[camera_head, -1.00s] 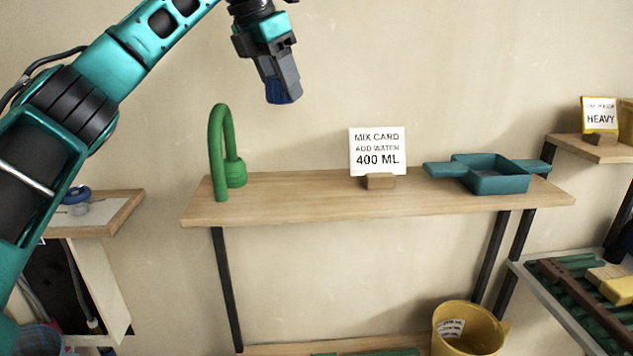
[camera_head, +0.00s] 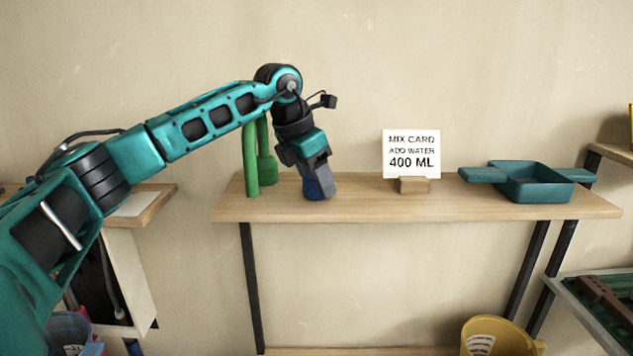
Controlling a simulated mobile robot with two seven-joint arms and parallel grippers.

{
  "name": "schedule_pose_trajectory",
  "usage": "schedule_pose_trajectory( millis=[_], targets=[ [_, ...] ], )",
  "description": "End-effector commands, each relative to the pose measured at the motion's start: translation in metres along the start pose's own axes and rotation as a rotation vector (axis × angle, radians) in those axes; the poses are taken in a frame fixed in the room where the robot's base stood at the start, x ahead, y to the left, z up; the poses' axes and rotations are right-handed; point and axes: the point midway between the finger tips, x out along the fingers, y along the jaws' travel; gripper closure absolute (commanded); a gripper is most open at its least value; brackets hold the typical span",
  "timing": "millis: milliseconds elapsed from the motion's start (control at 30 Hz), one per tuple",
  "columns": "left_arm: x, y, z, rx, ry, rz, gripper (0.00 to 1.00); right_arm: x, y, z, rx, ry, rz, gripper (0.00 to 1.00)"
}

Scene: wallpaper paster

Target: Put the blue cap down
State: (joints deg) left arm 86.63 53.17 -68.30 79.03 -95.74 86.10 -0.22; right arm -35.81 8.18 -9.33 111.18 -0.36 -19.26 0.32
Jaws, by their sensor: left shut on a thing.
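The blue cap (camera_head: 315,189) is between the fingertips of my left gripper (camera_head: 316,176), in the head view. The gripper is shut on it and points down. The cap is at the wooden shelf top (camera_head: 350,208), just right of the green curved tap. I cannot tell whether the cap touches the wood. The gripper's fingers hide the cap's upper part. My right gripper is not in view.
The green tap (camera_head: 251,160) stands close left, partly behind my left arm. A white sign reading 400 ML (camera_head: 411,154) stands on a wooden block to the right. A teal tray with handles (camera_head: 535,188) is at the shelf's right. A yellow bucket (camera_head: 492,338) is below.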

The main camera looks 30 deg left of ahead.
Motion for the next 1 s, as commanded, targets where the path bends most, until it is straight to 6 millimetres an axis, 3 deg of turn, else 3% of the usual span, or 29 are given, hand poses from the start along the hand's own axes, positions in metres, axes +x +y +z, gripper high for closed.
schedule_pose_trajectory(
  millis=[400, 433, 667, 1000],
  targets=[
    [0.0088, 0.0001, -0.0036, 0.000, -0.001, 0.000, 0.84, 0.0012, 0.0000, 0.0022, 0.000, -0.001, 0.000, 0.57],
    [0.0077, 0.0001, -0.0031, 0.000, -0.001, 0.000, 0.45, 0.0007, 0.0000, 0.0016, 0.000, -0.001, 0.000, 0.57],
    [0.0074, 0.0001, -0.0030, 0.000, -0.001, 0.000, 0.23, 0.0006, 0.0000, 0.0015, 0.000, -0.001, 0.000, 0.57],
    [0.0010, 0.0003, -0.0013, 0.000, -0.002, 0.001, 0.22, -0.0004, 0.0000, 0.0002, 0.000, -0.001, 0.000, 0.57]
  ],
)
